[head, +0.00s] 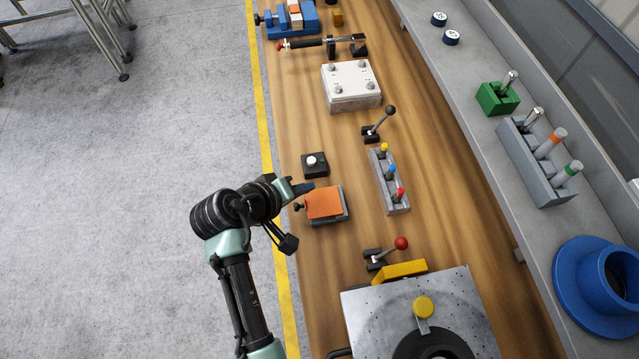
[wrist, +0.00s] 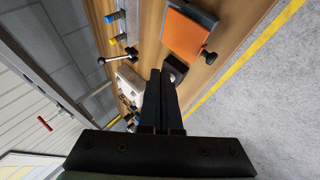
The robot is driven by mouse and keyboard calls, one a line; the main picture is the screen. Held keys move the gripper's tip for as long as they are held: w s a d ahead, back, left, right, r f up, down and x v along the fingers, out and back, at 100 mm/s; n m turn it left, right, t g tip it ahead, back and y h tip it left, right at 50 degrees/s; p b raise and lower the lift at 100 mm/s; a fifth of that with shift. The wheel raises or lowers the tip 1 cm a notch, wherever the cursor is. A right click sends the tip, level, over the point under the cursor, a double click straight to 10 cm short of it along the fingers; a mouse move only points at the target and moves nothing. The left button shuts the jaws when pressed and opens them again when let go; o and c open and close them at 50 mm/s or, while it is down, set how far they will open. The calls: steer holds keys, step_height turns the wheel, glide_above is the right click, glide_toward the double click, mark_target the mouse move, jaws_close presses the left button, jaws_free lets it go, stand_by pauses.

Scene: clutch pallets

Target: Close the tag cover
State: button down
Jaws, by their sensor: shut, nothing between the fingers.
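The tag cover appears to be the orange square plate (head: 324,203) on a small grey base (head: 332,220) with a dark knob at its left side. I cannot tell whether it hangs open or lies shut. My gripper (head: 303,188) is shut and empty, its dark fingers at the upper left edge of the orange plate; whether they touch is unclear. In the wrist view, the orange plate (wrist: 186,36) lies above and right of my shut fingers (wrist: 161,72), apart from them in the picture.
A black box with a white button (head: 314,163) stands just behind my gripper. A grey block with coloured levers (head: 389,180) stands to the right. A red-knobbed lever (head: 388,252) and a metal plate (head: 370,310) lie nearer.

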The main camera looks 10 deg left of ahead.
steer(key=a+f+t+h+b, duration=0.1)
steer(key=f+b, duration=0.1)
steer(key=s+a+f+n+t+h+b, duration=0.1)
steer(key=f+b, duration=0.1)
steer(key=b, duration=0.1)
steer(key=a+f+h+b, duration=0.1)
steer(key=f+h+b, duration=0.1)
steer(key=b, duration=0.1)
steer(key=shift+s+a+n+t, duration=0.25)
steer(key=shift+a+n+t, duration=0.05)
steer(key=shift+a+t, duration=0.1)
steer(key=shift+s+a+f+t+h+b, duration=0.15)
steer(key=shift+f+h+b, duration=0.3)
steer(key=shift+b, duration=0.45)
steer(key=shift+s+a+f+t+h+b, duration=0.15)
steer(key=shift+a+f+h+b, duration=0.1)
steer(key=shift+f+b, duration=0.55)
steer(key=shift+w, duration=0.1)
steer(key=shift+r, duration=0.1)
